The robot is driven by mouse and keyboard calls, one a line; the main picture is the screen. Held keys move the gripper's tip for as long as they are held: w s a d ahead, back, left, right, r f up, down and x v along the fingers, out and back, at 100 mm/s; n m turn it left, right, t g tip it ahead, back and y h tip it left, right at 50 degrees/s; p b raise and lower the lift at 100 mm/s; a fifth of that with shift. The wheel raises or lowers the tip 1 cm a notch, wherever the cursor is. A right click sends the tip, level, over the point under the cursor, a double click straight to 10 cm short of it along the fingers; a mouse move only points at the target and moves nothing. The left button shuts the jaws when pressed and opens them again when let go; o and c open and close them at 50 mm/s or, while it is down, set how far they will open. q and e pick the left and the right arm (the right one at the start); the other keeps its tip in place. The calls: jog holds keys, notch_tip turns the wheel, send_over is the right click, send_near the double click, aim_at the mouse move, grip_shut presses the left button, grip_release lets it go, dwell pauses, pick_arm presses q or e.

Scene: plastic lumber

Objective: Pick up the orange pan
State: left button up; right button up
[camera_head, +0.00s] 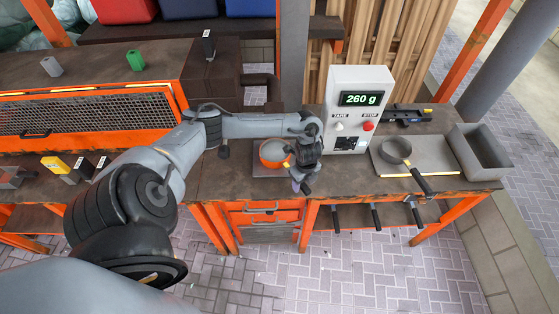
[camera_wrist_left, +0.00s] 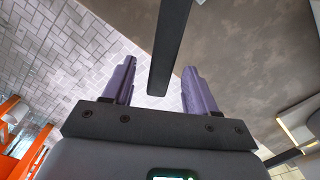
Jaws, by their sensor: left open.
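The orange pan (camera_head: 273,152) sits on a flat plate at the front edge of the bench, left of the white scale box. My left gripper (camera_head: 300,184) is just right of it and partly hides its right side. In the left wrist view, my left gripper (camera_wrist_left: 158,80) has its two purple fingers apart. A dark straight bar (camera_wrist_left: 172,40), which looks like the pan's handle, runs into the space between them. The fingers do not visibly close on it. The pan's bowl does not show in that view. My right gripper is not in view.
A white scale box (camera_head: 345,115) reading 260 g stands behind the gripper. A grey pan (camera_head: 396,149) lies on a tray (camera_head: 445,160) to the right. An open grey bin (camera_head: 490,165) stands at the far right. Dark handles hang below the bench edge.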

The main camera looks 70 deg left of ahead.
aim_at(303, 186)
pick_arm(q)
jog(key=shift+a+f, duration=0.15)
jog(key=shift+f, duration=1.75)
jog(key=shift+r, duration=0.1)
grip_shut()
